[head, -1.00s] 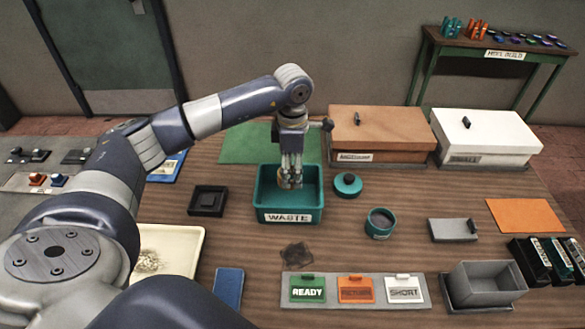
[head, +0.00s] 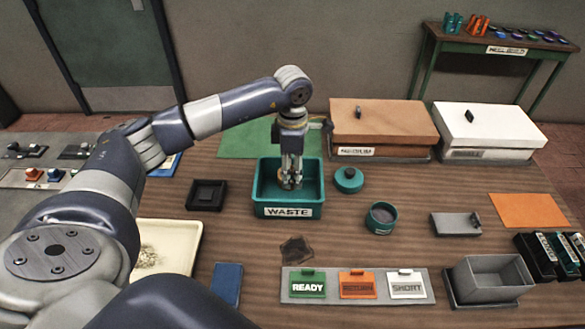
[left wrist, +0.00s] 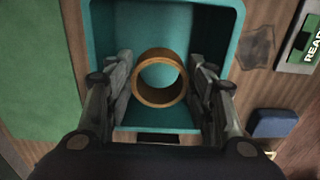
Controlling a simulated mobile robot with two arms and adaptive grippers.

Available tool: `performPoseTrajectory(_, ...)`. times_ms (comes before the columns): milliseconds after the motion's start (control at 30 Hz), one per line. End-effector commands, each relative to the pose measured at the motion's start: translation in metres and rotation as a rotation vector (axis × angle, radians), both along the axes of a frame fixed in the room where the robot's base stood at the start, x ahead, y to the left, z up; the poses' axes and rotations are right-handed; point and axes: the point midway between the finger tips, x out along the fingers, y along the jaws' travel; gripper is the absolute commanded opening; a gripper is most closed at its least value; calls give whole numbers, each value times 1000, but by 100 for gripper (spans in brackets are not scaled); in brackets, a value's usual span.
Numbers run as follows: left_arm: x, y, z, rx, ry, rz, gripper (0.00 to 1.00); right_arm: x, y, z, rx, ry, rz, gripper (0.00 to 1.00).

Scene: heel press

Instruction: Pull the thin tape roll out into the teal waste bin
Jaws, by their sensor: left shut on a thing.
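The teal waste bin (head: 263,211) stands on the wooden table with a WASTE label on its front wall. It also shows in the left wrist view (left wrist: 222,14). My left gripper (head: 290,183) points down into the bin. In the left wrist view its two fingers (left wrist: 160,88) are shut on the tape roll (left wrist: 159,103), a tan-brown open ring, one finger on each side. The roll is over the bin's inside. In the head view the roll is mostly hidden by the fingers. My right gripper is not in view.
A teal round lid (head: 348,180) and an open teal pot (head: 381,217) stand right of the bin. A black square tray (head: 206,195) is to its left. Brown (head: 384,125) and white (head: 488,130) boxes stand behind. READY, RETURN and SHORT cards lie in front.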

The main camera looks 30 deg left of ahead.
Motion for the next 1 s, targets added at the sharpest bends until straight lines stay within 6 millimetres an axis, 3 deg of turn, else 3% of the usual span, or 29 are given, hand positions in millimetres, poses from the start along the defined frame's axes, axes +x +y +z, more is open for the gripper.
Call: performPoseTrajectory(1000,0,0,-32,0,0,0,26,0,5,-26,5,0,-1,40)
